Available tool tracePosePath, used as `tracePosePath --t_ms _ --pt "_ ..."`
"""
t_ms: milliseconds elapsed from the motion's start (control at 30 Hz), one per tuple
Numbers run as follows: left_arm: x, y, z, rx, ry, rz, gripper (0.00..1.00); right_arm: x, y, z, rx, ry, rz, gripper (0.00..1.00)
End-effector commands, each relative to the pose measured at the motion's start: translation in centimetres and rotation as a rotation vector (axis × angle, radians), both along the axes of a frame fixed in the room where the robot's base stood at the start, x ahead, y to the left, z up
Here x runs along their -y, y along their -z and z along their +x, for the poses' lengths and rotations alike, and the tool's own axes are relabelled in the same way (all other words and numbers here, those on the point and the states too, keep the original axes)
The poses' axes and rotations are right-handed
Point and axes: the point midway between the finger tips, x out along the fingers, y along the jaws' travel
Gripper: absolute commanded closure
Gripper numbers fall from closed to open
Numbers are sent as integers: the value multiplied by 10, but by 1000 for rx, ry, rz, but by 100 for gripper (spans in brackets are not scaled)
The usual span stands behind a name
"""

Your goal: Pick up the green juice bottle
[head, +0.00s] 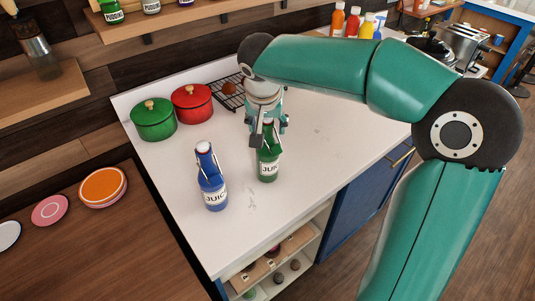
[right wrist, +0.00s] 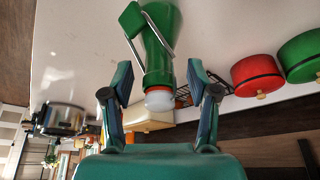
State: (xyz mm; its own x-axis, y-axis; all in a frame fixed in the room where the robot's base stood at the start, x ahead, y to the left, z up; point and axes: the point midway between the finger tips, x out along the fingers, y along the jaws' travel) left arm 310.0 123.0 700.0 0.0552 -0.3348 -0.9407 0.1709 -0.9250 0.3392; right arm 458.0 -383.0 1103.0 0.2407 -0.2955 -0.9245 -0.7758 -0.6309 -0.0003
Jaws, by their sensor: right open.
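The green juice bottle (head: 268,163) stands upright on the white counter in the head view, its label facing the camera. My right gripper (head: 268,134) is over its top and hides part of the neck. In the right wrist view, the green bottle (right wrist: 158,45) with its white cap and wire clasp lies between the two open fingers of my right gripper (right wrist: 164,85). Gaps show on both sides, so the fingers do not appear to touch it. My left gripper is not in view.
A blue juice bottle (head: 211,181) stands close to the left. Green (head: 153,121) and red (head: 192,104) pots and a black rack (head: 231,94) stand behind. The counter (head: 335,140) is clear to the right. Plates (head: 103,187) lie on wood at left.

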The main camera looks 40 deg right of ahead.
Motion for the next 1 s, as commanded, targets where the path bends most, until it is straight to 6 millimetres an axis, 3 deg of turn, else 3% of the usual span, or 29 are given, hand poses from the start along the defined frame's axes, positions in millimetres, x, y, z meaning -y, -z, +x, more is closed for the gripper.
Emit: tracePosePath --t_ms 200,567,1000 --pt "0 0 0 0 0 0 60 0 1 0 0 0 0 41" --pt "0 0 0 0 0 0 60 0 1 0 1 0 -1 100" --pt "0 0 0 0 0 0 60 0 0 1 2 0 -1 100"
